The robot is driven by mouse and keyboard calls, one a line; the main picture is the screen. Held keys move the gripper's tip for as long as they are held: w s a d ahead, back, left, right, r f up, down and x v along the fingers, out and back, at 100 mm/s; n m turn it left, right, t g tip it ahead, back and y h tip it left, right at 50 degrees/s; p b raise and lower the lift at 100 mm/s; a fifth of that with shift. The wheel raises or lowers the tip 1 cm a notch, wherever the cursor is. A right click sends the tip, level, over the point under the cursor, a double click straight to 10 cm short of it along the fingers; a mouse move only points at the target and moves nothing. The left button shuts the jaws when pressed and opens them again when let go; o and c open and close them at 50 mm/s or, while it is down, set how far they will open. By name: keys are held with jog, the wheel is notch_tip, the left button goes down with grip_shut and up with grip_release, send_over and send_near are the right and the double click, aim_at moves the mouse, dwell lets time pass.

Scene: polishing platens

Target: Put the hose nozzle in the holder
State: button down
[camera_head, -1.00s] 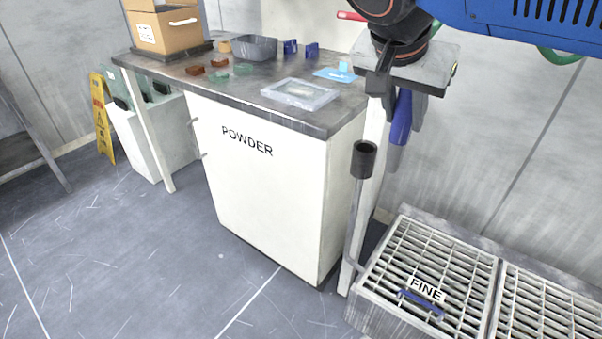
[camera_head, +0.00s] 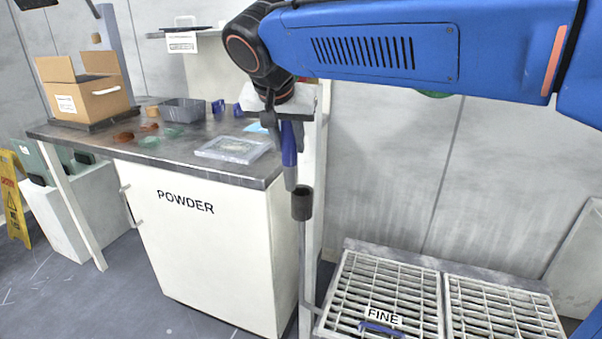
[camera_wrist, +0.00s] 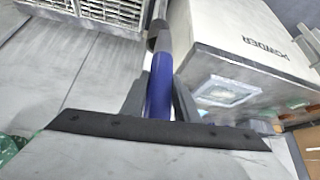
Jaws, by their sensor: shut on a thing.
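The hose nozzle (camera_head: 289,145) is blue with a grey tip and hangs tip down from my gripper (camera_head: 288,120). The gripper is shut on its upper part. The holder (camera_head: 302,204) is a dark cup on top of a thin post. The nozzle's grey tip is just above the cup's rim and slightly left of its middle; I cannot tell if they touch. In the wrist view, the blue nozzle (camera_wrist: 159,88) runs between the fingers of my gripper (camera_wrist: 158,103), and its tip overlaps the dark holder (camera_wrist: 157,28).
A powder cabinet (camera_head: 212,245) stands left of the post, with a clear case (camera_head: 233,149), a grey bin (camera_head: 183,110) and a cardboard box (camera_head: 92,98) on top. Grated platens (camera_head: 385,290) lie low at right. The wall behind the platens is bare.

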jog(key=w+d, duration=0.3)
jog(key=w, duration=0.4)
jog(key=shift+s+a+f, duration=0.1)
jog(key=shift+f, duration=2.65)
jog(key=shift+s+a+f, duration=0.1)
jog(key=shift+f, duration=2.6)
jog(key=shift+w+f, duration=0.25)
jog(key=shift+f, duration=0.15)
jog(key=c, duration=1.4)
grip_release()
jog(key=v, duration=1.2)
